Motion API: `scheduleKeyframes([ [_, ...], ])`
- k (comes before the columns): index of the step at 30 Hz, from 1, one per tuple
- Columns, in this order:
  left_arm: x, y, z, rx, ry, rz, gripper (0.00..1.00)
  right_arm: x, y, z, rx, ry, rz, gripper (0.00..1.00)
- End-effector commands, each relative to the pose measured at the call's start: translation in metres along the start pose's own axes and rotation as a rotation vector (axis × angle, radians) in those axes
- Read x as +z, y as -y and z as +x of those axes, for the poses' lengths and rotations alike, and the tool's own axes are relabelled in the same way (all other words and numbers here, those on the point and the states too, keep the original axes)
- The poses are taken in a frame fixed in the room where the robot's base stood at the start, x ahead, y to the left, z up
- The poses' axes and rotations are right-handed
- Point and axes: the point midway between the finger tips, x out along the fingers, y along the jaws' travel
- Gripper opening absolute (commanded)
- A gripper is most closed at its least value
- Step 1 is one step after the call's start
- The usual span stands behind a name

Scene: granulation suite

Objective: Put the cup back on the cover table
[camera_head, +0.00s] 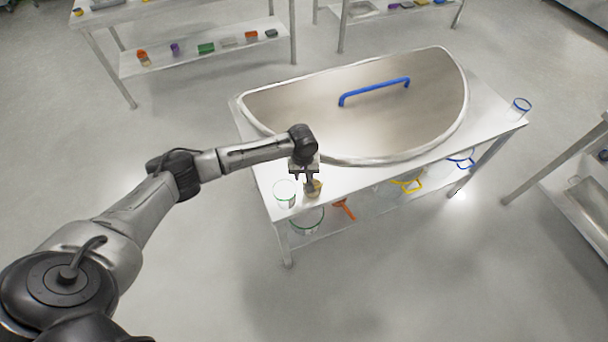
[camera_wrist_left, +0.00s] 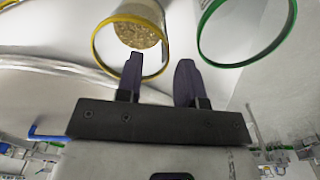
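The cover table (camera_head: 265,174) stands in the middle of the head view. A clear yellow-rimmed cup (camera_head: 315,190) with tan granules in it appears upright near its front left corner. It also shows in the left wrist view (camera_wrist_left: 138,33). My left gripper (camera_head: 309,184) points down right at this cup. My right gripper is out of view.
A large half-round metal cover (camera_head: 300,115) with a blue handle (camera_head: 375,90) fills most of the tabletop. A blue-rimmed cup (camera_head: 521,106) stands at the right corner. Several coloured items, including an orange scoop (camera_head: 344,209), are on the lower shelf. Another table (camera_head: 605,210) stands at right.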

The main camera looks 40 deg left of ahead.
Motion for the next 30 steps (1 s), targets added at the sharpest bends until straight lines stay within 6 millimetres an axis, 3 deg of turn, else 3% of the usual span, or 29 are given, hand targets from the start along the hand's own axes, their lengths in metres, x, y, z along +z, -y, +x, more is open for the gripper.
scheduleKeyframes([
  [9, -0.001, 0.0, -0.062, 0.001, -0.002, 0.0, 0.35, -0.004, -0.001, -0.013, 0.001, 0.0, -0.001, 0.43],
  [18, 0.0, 0.0, -0.101, 0.001, 0.0, 0.001, 0.35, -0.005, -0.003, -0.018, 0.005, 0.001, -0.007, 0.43],
  [26, 0.0, 0.0, -0.109, 0.0, 0.0, 0.001, 0.35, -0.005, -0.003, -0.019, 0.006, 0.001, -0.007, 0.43],
  [30, 0.02, -0.005, -0.095, 0.006, 0.005, 0.073, 0.35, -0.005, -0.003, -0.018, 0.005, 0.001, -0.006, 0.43],
])
